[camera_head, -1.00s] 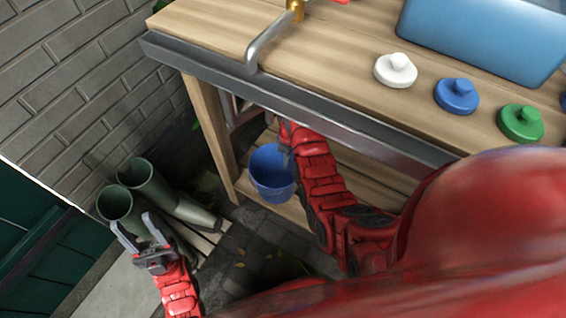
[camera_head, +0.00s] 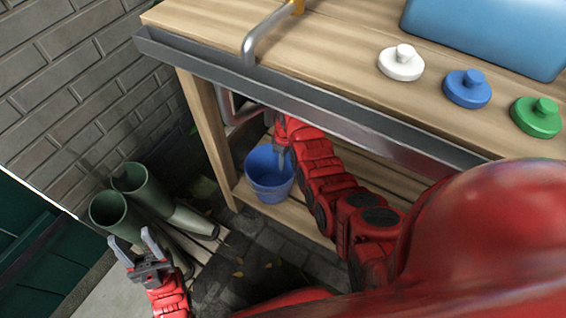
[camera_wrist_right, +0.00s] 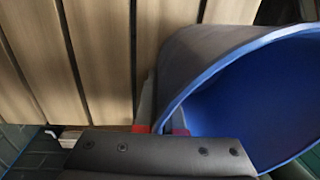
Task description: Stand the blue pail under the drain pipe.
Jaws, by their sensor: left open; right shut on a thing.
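The blue pail (camera_head: 262,190) is under the bench top, just right of the front left leg, by the slatted lower shelf. I cannot tell whether it rests on the shelf. My right gripper (camera_head: 282,151) is shut on its rim, its fingertips partly hidden. In the right wrist view the pail (camera_wrist_right: 265,90) fills the right side, tilted in the picture, beside my gripper (camera_wrist_right: 158,122). The grey drain pipe (camera_head: 231,112) bends under the bench top, behind and above left of the pail. My left gripper (camera_head: 133,245) is open and empty by the boots.
Green boots (camera_head: 128,205) stand on a slatted rack left of the bench leg (camera_head: 208,140). The bench top (camera_head: 330,50) carries a tap (camera_head: 262,35), a blue basin (camera_head: 490,35), and white, blue and green lidded knobs. The lower shelf (camera_head: 300,220) has bare slats.

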